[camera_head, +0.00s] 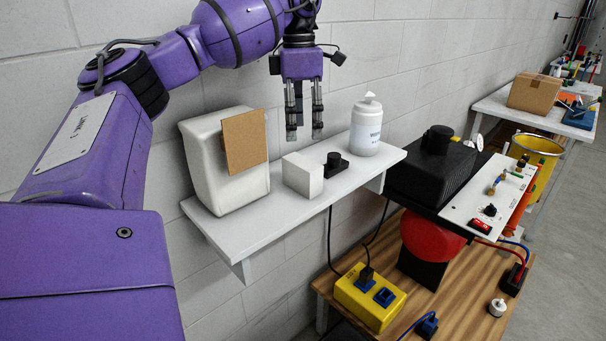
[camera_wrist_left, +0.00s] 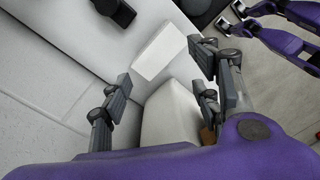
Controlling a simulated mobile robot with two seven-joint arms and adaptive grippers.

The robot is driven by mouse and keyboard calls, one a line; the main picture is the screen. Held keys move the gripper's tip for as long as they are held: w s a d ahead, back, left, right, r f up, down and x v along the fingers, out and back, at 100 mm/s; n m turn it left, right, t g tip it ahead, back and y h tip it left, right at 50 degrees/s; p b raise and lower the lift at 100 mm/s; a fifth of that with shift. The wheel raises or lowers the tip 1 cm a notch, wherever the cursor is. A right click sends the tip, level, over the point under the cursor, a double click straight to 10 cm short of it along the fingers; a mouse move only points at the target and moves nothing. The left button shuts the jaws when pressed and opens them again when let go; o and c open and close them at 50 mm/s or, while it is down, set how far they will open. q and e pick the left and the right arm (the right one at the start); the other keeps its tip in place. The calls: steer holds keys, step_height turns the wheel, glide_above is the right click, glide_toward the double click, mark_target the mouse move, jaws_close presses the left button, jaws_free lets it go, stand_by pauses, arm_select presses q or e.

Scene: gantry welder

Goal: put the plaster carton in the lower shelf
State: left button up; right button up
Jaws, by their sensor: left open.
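A small plain white box (camera_head: 302,177), which looks like the plaster carton, stands on the white wall shelf (camera_head: 258,232). It also shows in the left wrist view (camera_wrist_left: 160,50). I see no lettering on it. My left gripper (camera_head: 304,132) hangs above and behind the box, pointing down, open and empty. In the left wrist view its fingers (camera_wrist_left: 160,68) are spread apart with the box beyond them. The white shelf is the only wall shelf in view; I cannot tell whether it is the lower one.
A tall white container (camera_head: 225,180) with a brown panel (camera_head: 245,142) stands left of the box. A black knob device (camera_head: 334,165) and a white bottle (camera_head: 367,125) stand to its right. A wooden table (camera_head: 455,290) with a black machine (camera_head: 430,172) lies beyond.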

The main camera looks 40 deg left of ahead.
mark_target(302, 161)
arm_select(q)
steer(key=n, duration=0.4)
steer(key=f+n, duration=0.1)
steer(key=n, duration=0.2)
steer(key=shift+a+n, duration=0.1)
steer(key=shift+n, duration=0.3)
steer(key=n, duration=0.4)
steer(key=shift+f+n+h, duration=0.3)
steer(key=n, duration=0.6)
steer(key=shift+a+f+n+b, duration=0.1)
steer(key=shift+f+n+b, duration=0.2)
steer(key=shift+n+b, duration=0.1)
steer(key=n, duration=0.5)
steer(key=shift+a+f, duration=0.1)
steer(key=shift+f, duration=0.1)
steer(key=shift+s+f+n, duration=0.1)
steer(key=shift+f+n, duration=0.25)
steer(key=shift+n, duration=0.05)
steer(key=f, duration=0.6)
steer(key=shift+d+f+p, duration=0.15)
steer(key=shift+d+p, duration=0.2)
steer(key=shift+f, duration=0.4)
steer(key=shift+c, duration=0.4)
